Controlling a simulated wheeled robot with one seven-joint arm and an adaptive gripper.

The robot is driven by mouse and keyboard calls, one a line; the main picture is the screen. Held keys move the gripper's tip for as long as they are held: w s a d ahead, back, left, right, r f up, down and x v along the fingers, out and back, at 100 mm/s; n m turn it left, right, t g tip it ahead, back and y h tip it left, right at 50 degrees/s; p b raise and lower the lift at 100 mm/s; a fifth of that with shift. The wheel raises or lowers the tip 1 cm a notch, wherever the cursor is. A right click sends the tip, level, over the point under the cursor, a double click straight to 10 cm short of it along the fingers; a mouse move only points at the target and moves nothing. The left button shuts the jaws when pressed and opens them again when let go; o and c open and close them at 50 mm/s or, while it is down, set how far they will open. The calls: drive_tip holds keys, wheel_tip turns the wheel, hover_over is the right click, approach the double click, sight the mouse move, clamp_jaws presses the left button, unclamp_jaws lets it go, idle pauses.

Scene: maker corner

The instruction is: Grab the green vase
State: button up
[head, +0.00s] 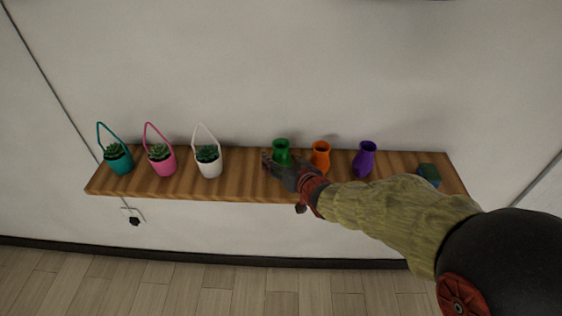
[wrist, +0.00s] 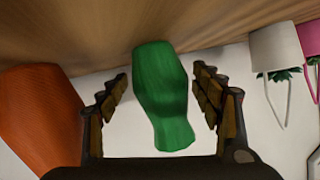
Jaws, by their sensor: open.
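The green vase (head: 281,148) stands on the wooden shelf (head: 240,184), near its middle. My gripper (head: 277,166) is at the vase's front, and hides its lower part in the head view. In the wrist view the green vase (wrist: 161,88) appears upside down, between the two open fingers of my gripper (wrist: 160,95). A gap shows between the vase and each finger there.
An orange vase (head: 321,154) stands close to the right of the green one, partly behind my arm. A purple vase (head: 364,160) and a small blue-green object (head: 429,174) are farther right. White (head: 209,167), pink (head: 161,164) and teal (head: 118,160) planters stand left, with bare shelf between.

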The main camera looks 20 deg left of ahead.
drive_tip(key=shift+c, duration=0.3)
drive_tip(key=c, duration=1.1)
drive_tip(key=shift+r, duration=0.1)
drive_tip(key=shift+c, duration=0.5)
